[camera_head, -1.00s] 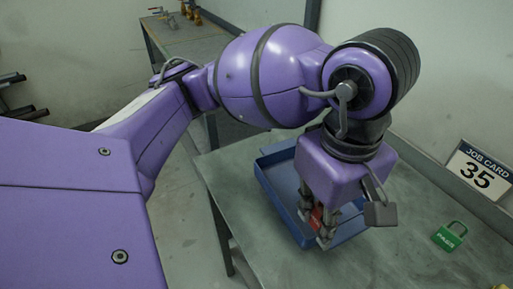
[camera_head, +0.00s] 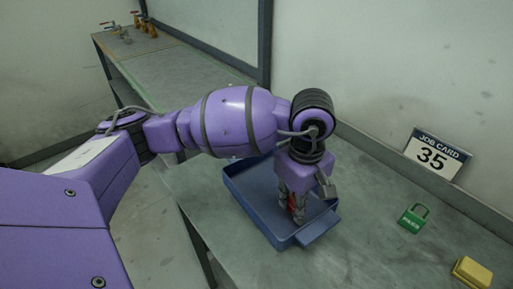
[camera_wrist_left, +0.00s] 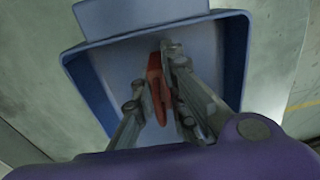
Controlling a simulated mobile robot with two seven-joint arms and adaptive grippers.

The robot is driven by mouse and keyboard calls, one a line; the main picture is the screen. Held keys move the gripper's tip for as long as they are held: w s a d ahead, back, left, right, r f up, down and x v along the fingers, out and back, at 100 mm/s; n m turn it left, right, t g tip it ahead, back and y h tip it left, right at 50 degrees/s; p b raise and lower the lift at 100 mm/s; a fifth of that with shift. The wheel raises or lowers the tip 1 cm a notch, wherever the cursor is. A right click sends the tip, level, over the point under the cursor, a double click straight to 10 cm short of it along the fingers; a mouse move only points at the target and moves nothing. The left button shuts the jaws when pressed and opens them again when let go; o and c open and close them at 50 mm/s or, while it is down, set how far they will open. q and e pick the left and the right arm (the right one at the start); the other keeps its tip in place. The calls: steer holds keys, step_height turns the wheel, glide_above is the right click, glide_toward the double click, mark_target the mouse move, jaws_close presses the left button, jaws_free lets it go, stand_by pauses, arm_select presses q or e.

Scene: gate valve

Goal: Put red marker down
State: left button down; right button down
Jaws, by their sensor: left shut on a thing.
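My left gripper (camera_head: 295,208) points down inside the outline of a blue tray (camera_head: 262,222) on the workbench. It is shut on a red marker (camera_head: 292,201), of which only a small red part shows between the fingers in the head view. In the left wrist view the red marker (camera_wrist_left: 156,88) appears as a slim red shape between the fingers, over the pale tray floor. The blue tray wall (camera_wrist_left: 236,62) frames it there. I cannot tell whether the marker touches the tray floor. My right gripper is not in view.
A green padlock (camera_head: 413,218) and a yellow block-like object (camera_head: 472,272) lie on the bench to the right of the tray. A job card sign reading 35 (camera_head: 437,155) stands against the wall. Small valves (camera_head: 145,26) sit on a far bench. The bench right of the tray is mostly clear.

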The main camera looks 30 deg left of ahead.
arm_select(q)
steer(key=shift+f, duration=0.15)
steer(key=shift+f, duration=0.1)
steer(key=shift+f, duration=0.15)
steer(key=c, duration=1.8)
jaws_free()
steer(key=shift+w, duration=0.1)
steer(key=shift+o, duration=0.2)
step_height(320, 180, up, 13)
steer(key=shift+f, duration=0.2)
